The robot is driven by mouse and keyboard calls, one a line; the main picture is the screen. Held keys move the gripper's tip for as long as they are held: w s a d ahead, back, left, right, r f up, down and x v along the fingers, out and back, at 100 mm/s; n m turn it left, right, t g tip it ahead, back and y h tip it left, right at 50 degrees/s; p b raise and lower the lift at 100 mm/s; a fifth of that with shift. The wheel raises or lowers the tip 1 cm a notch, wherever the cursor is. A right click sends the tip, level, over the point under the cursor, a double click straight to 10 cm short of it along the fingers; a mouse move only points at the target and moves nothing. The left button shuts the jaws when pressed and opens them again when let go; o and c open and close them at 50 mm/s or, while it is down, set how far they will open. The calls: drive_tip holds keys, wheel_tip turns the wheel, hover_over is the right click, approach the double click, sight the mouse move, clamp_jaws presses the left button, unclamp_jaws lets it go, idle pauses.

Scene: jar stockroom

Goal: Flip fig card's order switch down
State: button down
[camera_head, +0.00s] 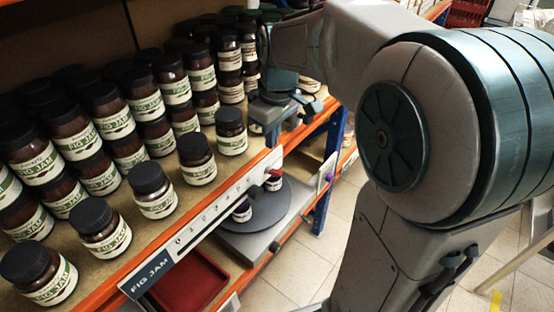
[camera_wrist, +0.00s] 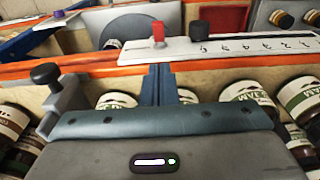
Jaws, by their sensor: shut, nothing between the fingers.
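The fig card (camera_head: 150,275) is a dark label reading FIG JAM, at the lower left end of a pale strip (camera_head: 215,206) along the orange shelf edge. The order switch (camera_head: 273,181) is a small red tab at the strip's other end. It also shows in the wrist view, top centre, as a red tab (camera_wrist: 158,32) on the pale strip, whose marks appear upside down. I cannot tell whether it is up or down. My gripper (camera_head: 272,136) is above the shelf edge near the switch. Its thin blue fingers (camera_wrist: 162,72) are shut and empty, apart from the switch.
Rows of fig jam jars (camera_head: 88,140) fill the shelf at left, some near its front edge. A round grey plate (camera_head: 262,205) holding jars and a red tray (camera_head: 190,285) lie below. A purple knob (camera_head: 329,177) is right of the switch. Floor shows at right.

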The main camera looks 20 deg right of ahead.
sight(275, 171)
drive_tip(key=f, duration=0.4)
drive_tip(key=s+f, duration=0.1)
drive_tip(key=f, duration=0.1)
drive_tip(key=shift+d+f, duration=0.3)
drive_tip(key=shift+d, duration=0.05)
